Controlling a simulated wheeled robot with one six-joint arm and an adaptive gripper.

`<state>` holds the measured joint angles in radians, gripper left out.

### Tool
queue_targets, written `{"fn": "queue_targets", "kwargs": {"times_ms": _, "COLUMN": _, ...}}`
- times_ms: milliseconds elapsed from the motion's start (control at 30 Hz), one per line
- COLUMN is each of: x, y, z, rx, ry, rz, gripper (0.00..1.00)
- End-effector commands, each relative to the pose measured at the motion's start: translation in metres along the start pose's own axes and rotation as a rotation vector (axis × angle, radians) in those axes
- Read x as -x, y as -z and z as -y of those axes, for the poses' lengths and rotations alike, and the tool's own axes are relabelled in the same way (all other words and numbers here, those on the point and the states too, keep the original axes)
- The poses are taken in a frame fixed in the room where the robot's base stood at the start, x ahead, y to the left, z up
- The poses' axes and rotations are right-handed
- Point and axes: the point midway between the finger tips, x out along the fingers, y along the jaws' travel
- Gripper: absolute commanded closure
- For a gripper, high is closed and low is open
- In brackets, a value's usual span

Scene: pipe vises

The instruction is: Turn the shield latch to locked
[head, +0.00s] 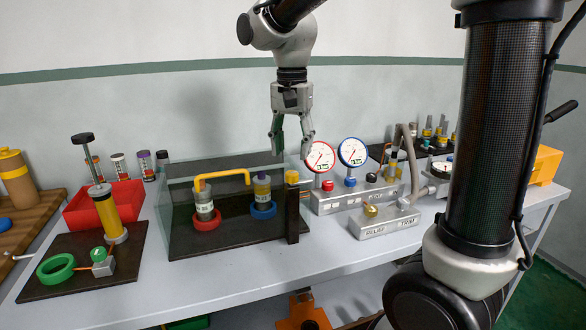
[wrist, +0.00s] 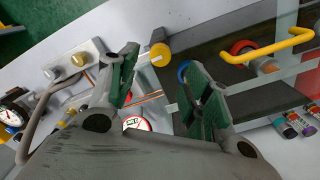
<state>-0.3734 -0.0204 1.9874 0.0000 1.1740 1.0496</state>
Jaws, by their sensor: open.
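The shield latch looks to be the yellow knob (head: 292,176) on top of a dark post (head: 292,215) at the right end of the clear shield (head: 222,215). The knob also shows in the wrist view (wrist: 160,54), between and beyond my fingertips. I cannot tell its turned position. My gripper (head: 291,150) is open and empty, pointing down above the knob and apart from it. In the wrist view my gripper (wrist: 163,78) has its green-padded fingers spread wide. A yellow bent handle (head: 222,175) is at the shield, with two vials in red and blue rings behind it.
Red and blue dial gauges (head: 320,157) stand close right of my gripper on a grey panel. A relief/trim block (head: 385,222) sits in front of them. A red bin (head: 103,205) and a dark board with a yellow cylinder are at left. The table's front strip is clear.

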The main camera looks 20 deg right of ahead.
Motion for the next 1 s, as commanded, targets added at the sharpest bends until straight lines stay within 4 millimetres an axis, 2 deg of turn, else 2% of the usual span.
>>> {"fn": "queue_targets", "kwargs": {"times_ms": 200, "x": -0.038, "y": -0.001, "z": -0.001, "rx": 0.002, "ry": -0.004, "rz": 0.002, "gripper": 0.51}}
{"fn": "queue_targets", "kwargs": {"times_ms": 333, "x": -0.055, "y": 0.0, "z": 0.0, "rx": 0.003, "ry": -0.002, "rz": 0.001, "gripper": 0.51}}
{"fn": "queue_targets", "kwargs": {"times_ms": 467, "x": -0.062, "y": 0.0, "z": 0.0, "rx": 0.003, "ry": -0.001, "rz": 0.001, "gripper": 0.51}}
{"fn": "queue_targets", "kwargs": {"times_ms": 700, "x": -0.063, "y": 0.0, "z": 0.0, "rx": 0.003, "ry": 0.0, "rz": 0.0, "gripper": 0.51}}
{"fn": "queue_targets", "kwargs": {"times_ms": 767, "x": -0.063, "y": 0.0, "z": 0.0, "rx": 0.003, "ry": 0.0, "rz": 0.0, "gripper": 0.6}}
{"fn": "queue_targets", "kwargs": {"times_ms": 967, "x": -0.063, "y": 0.0, "z": 0.0, "rx": 0.003, "ry": 0.0, "rz": 0.0, "gripper": 0.96}}
{"fn": "queue_targets", "kwargs": {"times_ms": 1000, "x": -0.063, "y": 0.0, "z": 0.0, "rx": 0.004, "ry": 0.0, "rz": 0.0, "gripper": 0.96}}
